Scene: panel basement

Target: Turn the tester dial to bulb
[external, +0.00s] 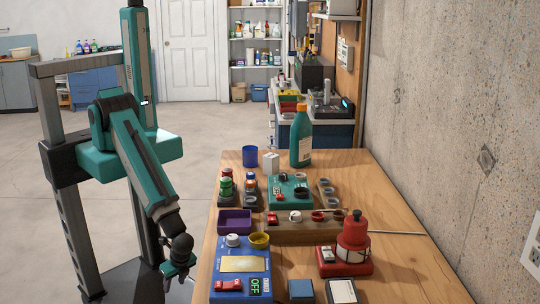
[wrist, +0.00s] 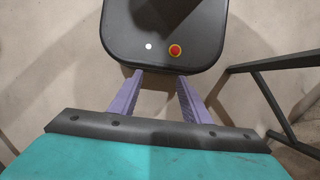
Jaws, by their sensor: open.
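A blue box (external: 240,268) stands at the near left of the wooden table. It has a white knob (external: 232,240) at its back left, a yellow ring (external: 259,240), a beige panel, a red switch and a display reading OFF. A teal box (external: 289,193) with dark round parts and a red switch stands farther back. I cannot tell for sure which box is the tester, nor any dial marking. My gripper (external: 180,270) hangs left of the table edge, apart from the blue box. In the wrist view my gripper (wrist: 160,78) is open and empty.
A red lamp unit (external: 345,256) stands right of the blue box. A wooden block (external: 300,232) with several knobs, a purple tray (external: 235,222) and a green bottle (external: 301,138) stand behind.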

